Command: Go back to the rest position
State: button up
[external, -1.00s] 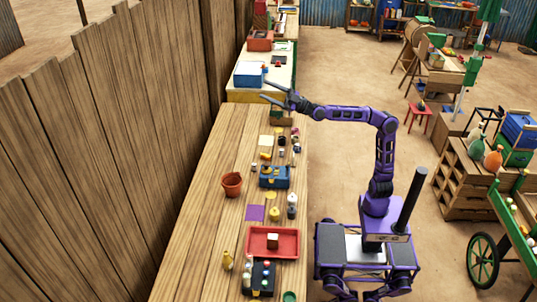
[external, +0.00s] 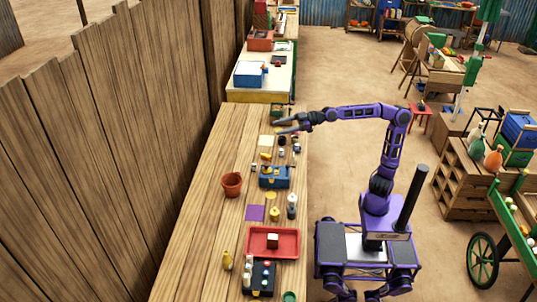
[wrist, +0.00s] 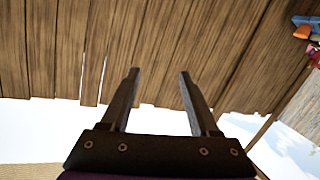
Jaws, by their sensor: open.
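My gripper (external: 277,126) is open and empty. In the external view it points left from the end of my purple arm, above the far part of the wooden table (external: 205,200). In the wrist view both dark fingers of my gripper (wrist: 158,88) stand apart with nothing between them. Behind them are wooden fence boards and pale sky. My arm reaches up from the base, then across to the left over the table's right edge.
The table holds a terracotta pot (external: 232,185), a blue balance-like device (external: 273,177), a red tray (external: 272,255) with a pale block, a purple square (external: 255,213) and several small items. A tall wooden fence (external: 100,150) stands left. Bare ground lies right of the table.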

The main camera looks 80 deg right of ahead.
jog(key=s+d+f+m+g+h+p, duration=0.1)
jog(key=s+f+g, duration=0.4)
jog(key=s+f, duration=0.7)
jog(key=s+d+f+m+g+h, duration=0.1)
jog(key=s+f+m+g+h, duration=0.3)
jog(key=s+f, duration=0.9)
jog(key=s+m, duration=0.1)
jog(key=s, duration=0.1)
jog(key=shift+s+d+g+p, duration=0.25)
jog(key=shift+s+g+p, duration=0.1)
jog(key=shift+g+p, duration=0.05)
jog(key=shift+f, duration=0.1)
